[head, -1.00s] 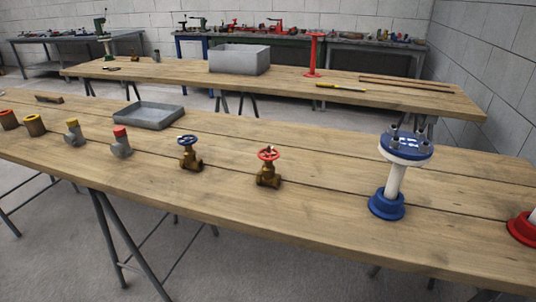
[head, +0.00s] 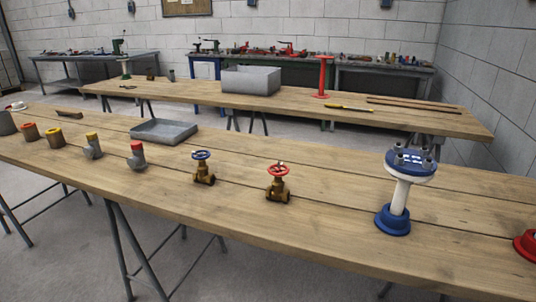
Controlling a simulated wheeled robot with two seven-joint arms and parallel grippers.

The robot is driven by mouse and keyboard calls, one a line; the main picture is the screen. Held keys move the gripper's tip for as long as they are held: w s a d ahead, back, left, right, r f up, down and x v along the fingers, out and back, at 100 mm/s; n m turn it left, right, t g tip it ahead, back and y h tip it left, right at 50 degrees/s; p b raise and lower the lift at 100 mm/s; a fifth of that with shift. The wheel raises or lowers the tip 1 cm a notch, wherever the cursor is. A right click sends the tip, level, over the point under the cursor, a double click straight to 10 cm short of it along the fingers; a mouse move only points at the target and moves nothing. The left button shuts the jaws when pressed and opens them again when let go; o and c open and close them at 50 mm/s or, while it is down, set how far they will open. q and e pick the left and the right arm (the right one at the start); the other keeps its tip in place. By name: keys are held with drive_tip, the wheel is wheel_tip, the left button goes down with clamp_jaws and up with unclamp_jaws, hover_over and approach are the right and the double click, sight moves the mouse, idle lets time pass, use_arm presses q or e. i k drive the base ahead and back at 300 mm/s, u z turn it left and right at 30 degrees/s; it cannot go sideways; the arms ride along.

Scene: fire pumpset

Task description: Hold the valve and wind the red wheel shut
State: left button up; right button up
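The valve with the red wheel (head: 278,169) stands upright on the near wooden bench, right of the middle. Its brass body (head: 277,190) is below the wheel and rests on the bench top. A similar brass valve with a blue wheel (head: 203,170) stands to its left. Neither of my grippers is in the head view, and nothing touches the valve. How far the red wheel is wound cannot be seen.
A blue-and-white flanged stand (head: 401,195) is right of the valve, with a red ring (head: 527,243) beyond it. Pipe fittings (head: 138,157) and a grey tray (head: 163,131) are to the left. Bench top around the valve is clear. A second bench (head: 420,119) stands behind.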

sight(278, 172)
drive_tip(key=k, duration=0.35)
drive_tip(key=u, duration=1.3)
drive_tip(key=i, duration=1.1)
drive_tip(key=z, duration=0.25)
